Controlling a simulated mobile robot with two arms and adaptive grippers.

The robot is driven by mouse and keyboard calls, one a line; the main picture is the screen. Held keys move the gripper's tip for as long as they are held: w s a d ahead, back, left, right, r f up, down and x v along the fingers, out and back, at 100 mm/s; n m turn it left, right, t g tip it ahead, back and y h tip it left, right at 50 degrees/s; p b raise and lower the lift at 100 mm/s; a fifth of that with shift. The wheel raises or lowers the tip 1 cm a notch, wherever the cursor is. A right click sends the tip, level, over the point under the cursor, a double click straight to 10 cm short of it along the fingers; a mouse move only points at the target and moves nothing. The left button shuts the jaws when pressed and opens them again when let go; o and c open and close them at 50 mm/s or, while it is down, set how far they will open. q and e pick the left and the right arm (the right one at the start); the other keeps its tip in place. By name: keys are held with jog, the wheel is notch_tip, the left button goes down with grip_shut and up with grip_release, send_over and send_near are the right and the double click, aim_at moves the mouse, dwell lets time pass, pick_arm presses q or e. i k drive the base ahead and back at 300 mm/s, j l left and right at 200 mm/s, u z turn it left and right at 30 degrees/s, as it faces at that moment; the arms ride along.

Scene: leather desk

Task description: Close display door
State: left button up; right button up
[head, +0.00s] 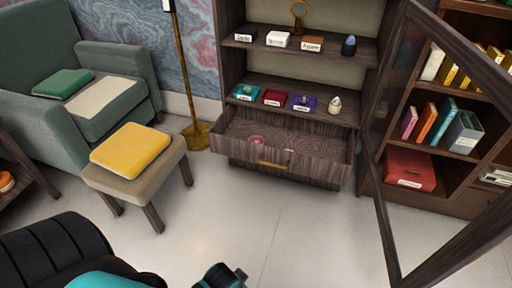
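The display door (383,225) is a dark wood-framed glass panel at the right. It stands wide open, swung out toward me from the right side of the display cabinet (228,60). Its upper and outer parts run out of the picture at the right. The cabinet's shelves are exposed. A small black and teal end piece of my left arm (220,278) shows at the bottom edge, well apart from the door. It is cut off, and I cannot make out its fingers. My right gripper is not in view.
A cabinet drawer (330,170) is pulled out below the shelves, left of the door. A bookcase (470,196) stands behind the door. A stool with a yellow cushion (130,146), a green armchair (115,62) and a lamp stand are at left. The middle floor (250,225) is clear.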

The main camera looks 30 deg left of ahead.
aim_at(491, 228)
jog(key=k, duration=0.35)
jog(key=k+u, duration=0.1)
jog(key=u, duration=0.3)
jog(key=k+u, duration=0.1)
jog(key=u, duration=0.3)
jog(key=k+u, duration=0.1)
jog(key=u, duration=0.3)
jog(key=l+u, duration=0.25)
jog(key=l, duration=3.15)
jog(key=i, duration=0.05)
